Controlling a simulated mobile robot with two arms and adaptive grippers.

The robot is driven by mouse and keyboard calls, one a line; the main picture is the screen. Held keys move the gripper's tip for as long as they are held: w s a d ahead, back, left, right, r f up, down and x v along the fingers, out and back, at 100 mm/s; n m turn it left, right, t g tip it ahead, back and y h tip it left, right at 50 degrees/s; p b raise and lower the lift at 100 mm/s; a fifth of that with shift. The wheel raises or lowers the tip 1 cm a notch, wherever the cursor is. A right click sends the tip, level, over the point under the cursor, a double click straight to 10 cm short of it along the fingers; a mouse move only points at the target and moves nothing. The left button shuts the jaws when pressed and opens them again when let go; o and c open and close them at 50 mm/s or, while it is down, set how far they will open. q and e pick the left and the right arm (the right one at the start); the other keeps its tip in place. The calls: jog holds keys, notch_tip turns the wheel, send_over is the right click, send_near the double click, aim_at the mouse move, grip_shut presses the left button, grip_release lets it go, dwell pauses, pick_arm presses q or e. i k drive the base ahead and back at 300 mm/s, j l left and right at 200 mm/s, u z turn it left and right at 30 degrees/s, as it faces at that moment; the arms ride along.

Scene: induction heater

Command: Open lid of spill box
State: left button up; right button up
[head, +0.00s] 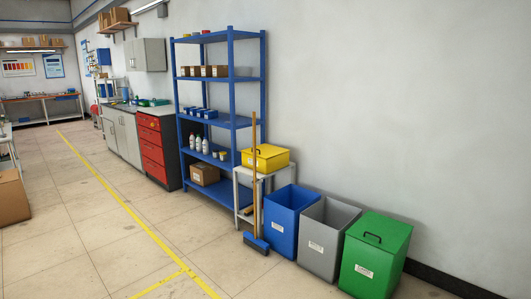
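The spill box seems to be the yellow box (265,159) on a small grey stand (243,185) against the wall. Its lid is closed, with a dark handle on top. A label on its front is too small to read. Neither of my grippers shows in the head view, and the box appears some distance away.
A broom (254,190) leans upright in front of the stand. Blue (285,233), grey (319,250) and green (366,262) bins stand to its right. A blue shelf (212,125) is to its left. Floor (90,240) in front is open, with yellow lines.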

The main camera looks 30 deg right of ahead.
aim_at(266, 151)
jog(key=i+l+z, duration=0.25)
jog(key=i, duration=0.2)
jog(key=i+l+z, duration=0.1)
jog(key=i+z, duration=0.2)
jog(key=i, duration=0.15)
